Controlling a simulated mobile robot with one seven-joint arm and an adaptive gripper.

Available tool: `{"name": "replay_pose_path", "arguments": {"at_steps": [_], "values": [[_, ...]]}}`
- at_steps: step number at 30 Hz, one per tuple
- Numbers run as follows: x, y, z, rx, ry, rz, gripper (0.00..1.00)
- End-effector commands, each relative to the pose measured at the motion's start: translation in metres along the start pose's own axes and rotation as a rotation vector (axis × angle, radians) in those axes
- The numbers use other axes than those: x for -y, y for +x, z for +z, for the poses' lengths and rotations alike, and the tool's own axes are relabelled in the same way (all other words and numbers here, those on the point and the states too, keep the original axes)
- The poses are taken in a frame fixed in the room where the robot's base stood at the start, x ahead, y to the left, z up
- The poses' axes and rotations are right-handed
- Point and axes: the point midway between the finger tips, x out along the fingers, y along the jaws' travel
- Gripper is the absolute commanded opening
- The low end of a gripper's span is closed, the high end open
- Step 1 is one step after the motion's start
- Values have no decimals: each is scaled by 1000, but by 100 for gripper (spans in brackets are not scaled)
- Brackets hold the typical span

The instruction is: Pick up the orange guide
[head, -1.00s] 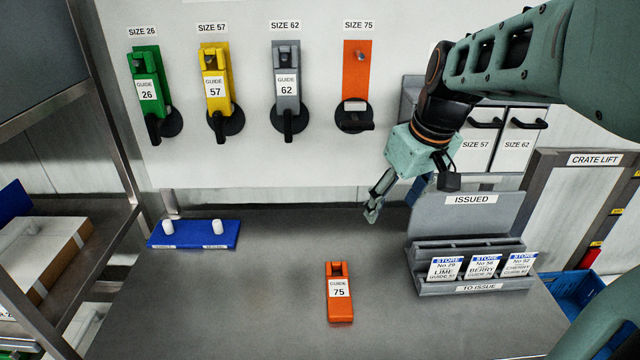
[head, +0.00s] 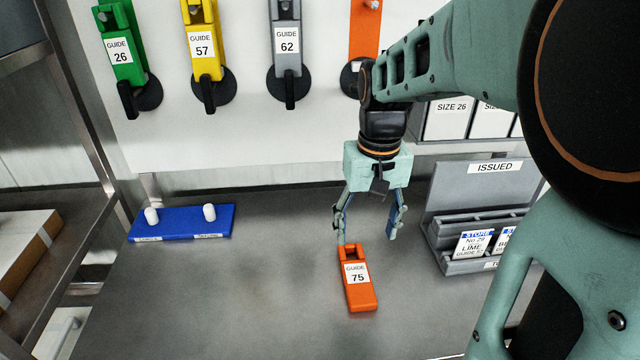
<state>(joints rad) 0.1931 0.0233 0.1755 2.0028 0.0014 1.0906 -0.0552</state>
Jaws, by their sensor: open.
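The orange guide (head: 361,295), labelled GUIDE 75, lies flat on the grey worktop, right of the middle in the head view. Its notched end points toward the wall. My gripper (head: 367,238) points down beside that notched end, with its two fingers spread apart and nothing between them. The left fingertip shows close to the guide's upper left corner; the right one is off to its right. I cannot tell how high the fingertips are above the worktop.
A blue plate (head: 182,223) with two white pegs lies at left. A grey card holder (head: 470,205) marked ISSUED stands to the right. Green (head: 124,55), yellow (head: 203,45) and grey (head: 287,50) guides hang on the wall. The worktop left of the orange guide is clear.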

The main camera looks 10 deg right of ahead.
Motion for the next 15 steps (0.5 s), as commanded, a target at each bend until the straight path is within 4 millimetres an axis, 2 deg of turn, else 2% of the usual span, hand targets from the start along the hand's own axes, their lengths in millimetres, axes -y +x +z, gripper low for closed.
{"name": "replay_pose_path", "arguments": {"at_steps": [1,8,15], "values": [[0,8,2,10,15,2,61],[3,24,7,30,40,4,61],[3,60,8,29,38,5,61]]}}
